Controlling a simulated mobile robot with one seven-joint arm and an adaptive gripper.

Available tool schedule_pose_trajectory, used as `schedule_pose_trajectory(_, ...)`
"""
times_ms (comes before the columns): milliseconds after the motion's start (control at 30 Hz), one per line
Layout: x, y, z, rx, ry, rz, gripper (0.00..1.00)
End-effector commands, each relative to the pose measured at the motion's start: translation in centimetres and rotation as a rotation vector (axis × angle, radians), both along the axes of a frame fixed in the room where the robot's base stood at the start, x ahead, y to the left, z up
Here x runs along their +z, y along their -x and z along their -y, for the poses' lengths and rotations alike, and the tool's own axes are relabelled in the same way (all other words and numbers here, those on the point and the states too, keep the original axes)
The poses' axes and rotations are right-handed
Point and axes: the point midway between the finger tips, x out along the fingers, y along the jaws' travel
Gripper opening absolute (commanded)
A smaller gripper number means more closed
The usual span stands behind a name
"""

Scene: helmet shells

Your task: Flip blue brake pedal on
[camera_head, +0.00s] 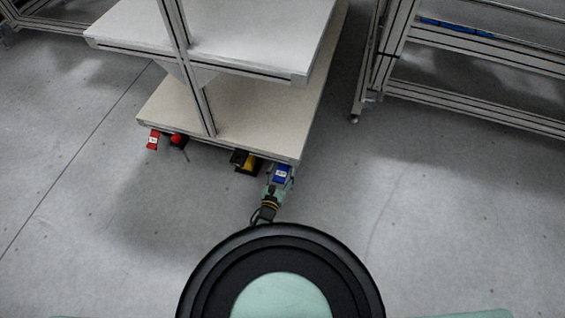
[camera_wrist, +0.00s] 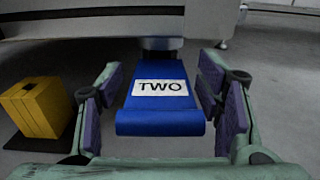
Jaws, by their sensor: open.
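The blue brake pedal (camera_wrist: 160,118) carries a white label reading "TWO" and sticks out from under the trolley edge. In the head view the blue pedal (camera_head: 282,173) is at the trolley's near right corner. My gripper (camera_wrist: 160,95) is open, with one finger on each side of the pedal in the wrist view. The fingers look apart from the pedal's sides, though their height against it is hard to tell. In the head view my gripper (camera_head: 272,190) reaches the pedal from below in the picture and is partly hidden by my own body.
A yellow pedal on a black base (camera_head: 247,162) is left of the blue one; its yellow block shows in the wrist view (camera_wrist: 37,107). A red pedal (camera_head: 153,140) and a red knob (camera_head: 176,139) are further left. The trolley shelf (camera_head: 240,115) overhangs them. Floor is clear right.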

Motion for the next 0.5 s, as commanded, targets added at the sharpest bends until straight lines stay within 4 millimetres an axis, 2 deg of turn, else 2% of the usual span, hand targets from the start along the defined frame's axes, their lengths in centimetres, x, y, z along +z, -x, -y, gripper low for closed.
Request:
schedule_pose_trajectory(333, -0.01, -0.10, 0.22, 0.001, -0.001, -0.001, 0.59)
schedule_pose_trajectory(500, -0.01, -0.10, 0.20, 0.001, -0.001, -0.001, 0.48)
